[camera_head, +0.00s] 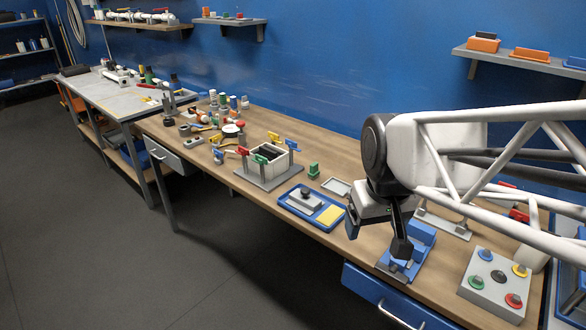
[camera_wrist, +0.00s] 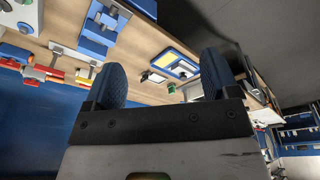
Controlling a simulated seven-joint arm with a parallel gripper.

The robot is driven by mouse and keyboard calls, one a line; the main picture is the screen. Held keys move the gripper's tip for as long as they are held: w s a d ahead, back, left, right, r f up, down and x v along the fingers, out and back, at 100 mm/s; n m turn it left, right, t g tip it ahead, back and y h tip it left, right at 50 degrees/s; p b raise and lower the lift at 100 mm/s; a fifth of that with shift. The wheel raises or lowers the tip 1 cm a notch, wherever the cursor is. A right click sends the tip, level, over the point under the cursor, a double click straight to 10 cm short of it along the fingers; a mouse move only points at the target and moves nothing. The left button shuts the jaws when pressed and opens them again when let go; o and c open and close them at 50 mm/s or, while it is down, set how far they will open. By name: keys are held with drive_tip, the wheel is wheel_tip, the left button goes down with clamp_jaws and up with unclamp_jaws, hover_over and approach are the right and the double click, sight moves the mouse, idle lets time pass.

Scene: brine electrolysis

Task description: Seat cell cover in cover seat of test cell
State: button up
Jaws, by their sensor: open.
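The cell cover (camera_head: 304,199), a flat grey plate with a black knob, lies in the left part of a blue tray (camera_head: 288,205). The test cell (camera_head: 268,172) is a pale open-topped box with dark plates inside, on a grey base left of and behind the tray. My gripper (camera_head: 377,240) hangs right of the tray, near a blue fixture, apart from the cover. In the wrist view my gripper (camera_wrist: 160,82) is open with nothing between its fingers. There the tray (camera_wrist: 160,46) shows beyond them.
A yellow pad (camera_head: 330,215) shares the tray. A green block (camera_head: 314,170) and a small pale tray (camera_head: 337,187) stand behind it. The blue fixture (camera_head: 420,235) and a button box (camera_head: 497,280) are at the right. Bottles and tools crowd the bench's left end.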

drive_tip(key=w+a+n, duration=0.1)
drive_tip(key=w+n, duration=0.1)
drive_tip(key=w, duration=0.9)
drive_tip(key=n+g, duration=0.2)
drive_tip(key=n, duration=0.4)
hover_over(306, 189)
drive_tip(key=s, duration=0.1)
wheel_tip(306, 189, down, 16)
drive_tip(key=shift+f, duration=0.15)
drive_tip(key=shift+w+a+f, duration=0.1)
drive_tip(key=shift+w+f, duration=0.25)
drive_tip(key=shift+f, duration=1.3)
drive_tip(key=shift+f, duration=2.6)
